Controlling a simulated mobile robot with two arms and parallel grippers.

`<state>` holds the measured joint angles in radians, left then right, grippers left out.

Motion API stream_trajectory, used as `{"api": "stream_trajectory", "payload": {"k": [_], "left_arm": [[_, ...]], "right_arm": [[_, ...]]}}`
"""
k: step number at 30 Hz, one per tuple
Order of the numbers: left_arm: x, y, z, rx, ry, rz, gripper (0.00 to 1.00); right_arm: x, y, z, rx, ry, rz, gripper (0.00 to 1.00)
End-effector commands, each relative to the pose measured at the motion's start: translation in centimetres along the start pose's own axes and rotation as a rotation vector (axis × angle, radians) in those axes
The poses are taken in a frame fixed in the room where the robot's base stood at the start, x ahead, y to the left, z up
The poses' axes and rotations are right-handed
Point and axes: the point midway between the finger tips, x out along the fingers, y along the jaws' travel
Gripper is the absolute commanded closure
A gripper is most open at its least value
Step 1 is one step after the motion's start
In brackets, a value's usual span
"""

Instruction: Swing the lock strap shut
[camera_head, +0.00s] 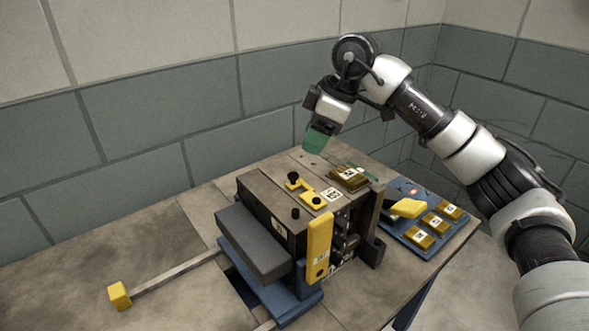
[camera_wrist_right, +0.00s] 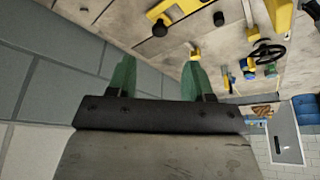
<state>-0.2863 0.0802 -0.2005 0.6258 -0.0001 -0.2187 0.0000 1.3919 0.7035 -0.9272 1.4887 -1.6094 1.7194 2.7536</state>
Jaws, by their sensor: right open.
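The dark mould block (camera_head: 283,213) stands on a blue base on the bench. A yellow strap-like piece (camera_head: 299,185) with black knobs lies on its top; a yellow piece also shows in the wrist view (camera_wrist_right: 176,10). A taller yellow bar (camera_head: 319,243) stands upright along the block's front corner. I cannot tell for certain which is the lock strap. My right gripper (camera_head: 318,138) is above and behind the block, apart from it. In the wrist view its green fingers (camera_wrist_right: 157,78) are spread with nothing between them. My left gripper is out of view.
A grey slab (camera_head: 252,243) sits against the block's left side. A bar with a yellow end (camera_head: 119,295) reaches out to the left. A blue tray (camera_head: 400,228) with several brass blocks lies at right. A tiled wall stands close behind. The bench's left part is mostly bare.

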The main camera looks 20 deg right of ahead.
Motion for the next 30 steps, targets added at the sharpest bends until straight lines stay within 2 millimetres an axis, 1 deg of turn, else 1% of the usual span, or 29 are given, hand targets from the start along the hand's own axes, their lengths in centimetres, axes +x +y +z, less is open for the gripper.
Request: {"api": "stream_trajectory", "payload": {"k": [1,3,6,10,13,15,18,26,29,30], "left_arm": [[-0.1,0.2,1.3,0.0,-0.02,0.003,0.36],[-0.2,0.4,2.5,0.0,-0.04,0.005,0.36],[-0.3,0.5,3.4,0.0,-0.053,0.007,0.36],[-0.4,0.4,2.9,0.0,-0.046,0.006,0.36],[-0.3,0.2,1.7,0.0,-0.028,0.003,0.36],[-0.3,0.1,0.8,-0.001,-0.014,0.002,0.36],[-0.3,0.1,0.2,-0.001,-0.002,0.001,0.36],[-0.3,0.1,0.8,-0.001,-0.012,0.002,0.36],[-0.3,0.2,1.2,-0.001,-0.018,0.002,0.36],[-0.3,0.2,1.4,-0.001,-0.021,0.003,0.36]], "right_arm": [[1.1,-0.1,0.0,-0.002,-0.003,-0.005,0.49],[2.5,-0.1,0.0,-0.002,-0.002,-0.005,0.49],[4.4,-0.1,0.0,-0.002,-0.001,-0.006,0.49],[6.6,-0.2,-0.1,-0.003,0.0,-0.005,0.49],[7.8,-0.1,-0.1,-0.002,0.001,-0.004,0.49],[8.4,-0.1,-0.1,-0.002,0.001,-0.003,0.49],[8.8,-0.1,-0.1,-0.003,0.002,-0.003,0.49],[8.9,-0.1,-0.1,-0.003,0.002,-0.003,0.49],[8.9,-0.1,-0.1,-0.004,0.002,-0.003,0.63],[8.9,-0.1,-0.1,-0.004,0.002,-0.003,0.69]]}}
